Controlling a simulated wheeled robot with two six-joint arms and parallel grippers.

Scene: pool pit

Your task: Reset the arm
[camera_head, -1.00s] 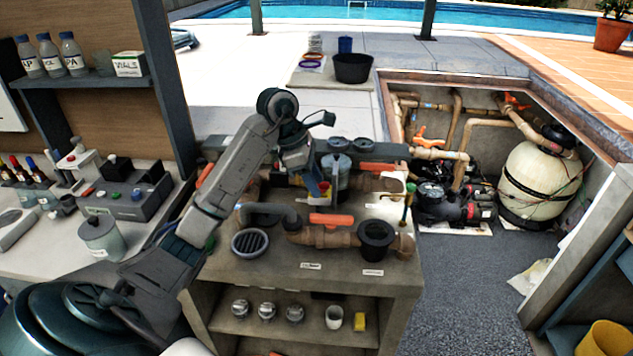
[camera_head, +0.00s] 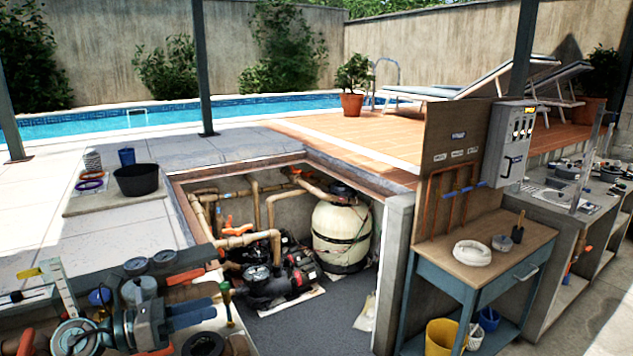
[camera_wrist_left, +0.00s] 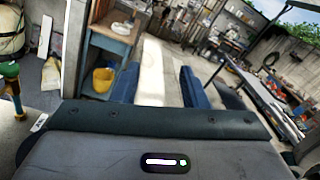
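My left gripper (camera_head: 212,310) is at the lower left of the head view, with its two blue fingers pointing right above the pipe-fitting bench. In the left wrist view its two blue fingers (camera_wrist_left: 160,82) stand apart with nothing between them. It is open and empty. Much of the left arm lies outside the head view. My right gripper is in neither view now.
Below the gripper, the bench holds pipes, a dark cup (camera_head: 205,344) and a green-topped brass valve (camera_head: 227,300). Beyond are the pump pit with a cream filter tank (camera_head: 342,236) and a blue workbench (camera_head: 480,262) with a yellow bucket (camera_head: 441,337). Grey floor lies between.

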